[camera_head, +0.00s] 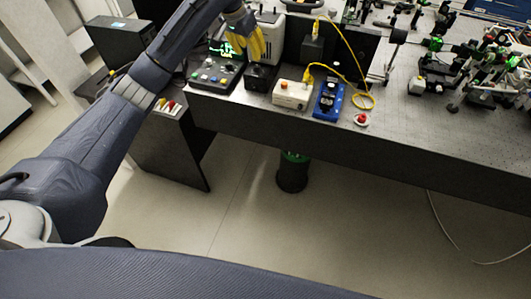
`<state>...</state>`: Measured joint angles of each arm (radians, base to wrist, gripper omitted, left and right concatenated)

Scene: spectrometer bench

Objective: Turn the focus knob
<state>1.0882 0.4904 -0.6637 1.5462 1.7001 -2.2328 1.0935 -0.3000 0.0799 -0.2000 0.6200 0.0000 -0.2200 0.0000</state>
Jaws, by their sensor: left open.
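My left arm reaches in from the left, and its gripper (246,44) with yellow fingers is over the back left of the bench. Its jaws are open and hold nothing that I can see. Just below the fingers is a small black box (260,78) with a dark knob on top; the fingertips look apart from it. A blue device (329,99) with dark knobs sits further right, clear of the gripper. No readable label shows which knob is the focus knob. My right gripper is out of view.
A black control panel (213,78) with several buttons is left of the black box. A beige box (293,95) with an orange button, a yellow cable (357,82) and a red button (361,119) are to the right. Optics mounts crowd the bench's right side.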

